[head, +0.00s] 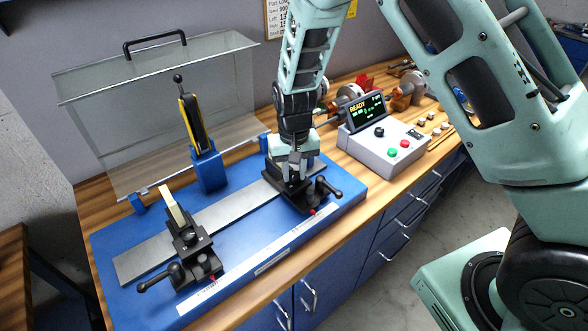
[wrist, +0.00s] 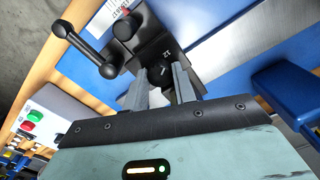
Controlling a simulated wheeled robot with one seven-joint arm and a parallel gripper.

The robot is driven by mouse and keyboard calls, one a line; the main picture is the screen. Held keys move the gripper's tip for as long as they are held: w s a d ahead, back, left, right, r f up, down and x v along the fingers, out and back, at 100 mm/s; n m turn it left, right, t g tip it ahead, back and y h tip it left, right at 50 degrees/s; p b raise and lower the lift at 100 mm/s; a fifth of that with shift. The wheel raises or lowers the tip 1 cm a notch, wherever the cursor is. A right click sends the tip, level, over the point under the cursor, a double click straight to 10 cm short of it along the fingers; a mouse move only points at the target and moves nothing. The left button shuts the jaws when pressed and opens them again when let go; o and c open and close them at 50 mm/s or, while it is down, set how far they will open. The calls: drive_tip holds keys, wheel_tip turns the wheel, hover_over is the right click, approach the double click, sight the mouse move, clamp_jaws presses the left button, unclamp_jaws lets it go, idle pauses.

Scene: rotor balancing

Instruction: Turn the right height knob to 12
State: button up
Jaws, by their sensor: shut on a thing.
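The right support (head: 318,200), a black carriage with a ball-ended lever, stands on the grey rail of the blue base. Its black height knob (wrist: 158,75) shows in the wrist view between my fingertips, with a small white pointer mark on its face. A white "12" is printed just beyond the knob, and the mark points roughly toward it; I cannot tell whether they line up exactly. My gripper (wrist: 161,73) is shut on the knob. In the head view my gripper (head: 294,168) reaches down onto the right support and hides the knob.
The left support (head: 190,245) stands at the other end of the rail (head: 235,212). A blue post with a yellow-black upright (head: 195,125) and a clear hinged cover (head: 165,85) stand behind. A control box (head: 385,145) reading READY is to the right.

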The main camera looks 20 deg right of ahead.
sight(294, 174)
drive_tip(key=shift+w+r, duration=0.1)
idle(0.3)
drive_tip(key=o, duration=1)
wheel_tip(294, 174, up, 17)
drive_tip(key=b, duration=0.3)
drive_tip(key=shift+r, duration=0.15)
